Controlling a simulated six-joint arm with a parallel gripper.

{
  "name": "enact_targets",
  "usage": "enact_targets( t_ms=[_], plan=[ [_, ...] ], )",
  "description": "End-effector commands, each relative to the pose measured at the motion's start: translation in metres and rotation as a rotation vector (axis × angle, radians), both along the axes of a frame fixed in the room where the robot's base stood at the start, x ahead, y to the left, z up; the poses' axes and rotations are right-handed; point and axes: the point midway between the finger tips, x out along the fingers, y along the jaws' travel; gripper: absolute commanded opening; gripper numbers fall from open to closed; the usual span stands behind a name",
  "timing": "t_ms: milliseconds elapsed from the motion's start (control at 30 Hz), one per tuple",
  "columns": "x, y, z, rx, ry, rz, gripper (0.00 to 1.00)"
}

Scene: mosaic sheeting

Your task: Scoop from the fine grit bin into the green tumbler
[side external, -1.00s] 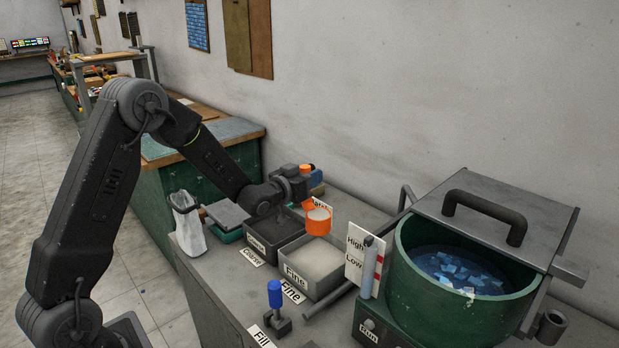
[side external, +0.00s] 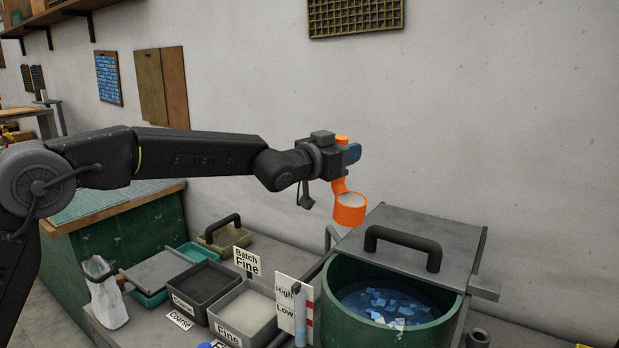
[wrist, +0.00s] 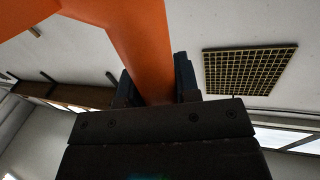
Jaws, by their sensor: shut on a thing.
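My gripper (side external: 346,156) is shut on the handle of an orange scoop (side external: 349,217), high above the bench. The scoop's cup is upright and full of pale grit. In the wrist view the orange handle (wrist: 135,45) stands between the dark fingers (wrist: 158,82). The green tumbler (side external: 400,338) is open at lower right, with blue water and several tiles inside. The scoop is above and to the left of its opening, close to the raised lid. The fine grit bin (side external: 213,323), labelled Fine, holds pale grit below and left of the scoop.
The grey tumbler lid (side external: 455,235) with a black handle stands behind the opening. A High/Low marker card (side external: 287,292) stands left of the tumbler. A dark coarse bin (side external: 188,298) and a Batch Fine sign (side external: 246,262) are further left. The air around the scoop looks clear.

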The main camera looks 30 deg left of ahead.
Motion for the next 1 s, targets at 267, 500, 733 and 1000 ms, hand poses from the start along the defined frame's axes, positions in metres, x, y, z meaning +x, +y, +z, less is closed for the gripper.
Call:
enact_targets(
  t_ms=[267,500,733,1000],
  plan=[
    [-0.005,-0.025,0.020,0.017,-0.013,-0.022,0.00],
    [-0.010,-0.033,0.000,0.092,-0.049,-0.024,0.00],
    [-0.015,-0.042,-0.023,0.196,-0.104,-0.021,0.00],
    [-0.022,-0.055,-0.050,0.319,-0.168,-0.022,0.00]
  ],
)
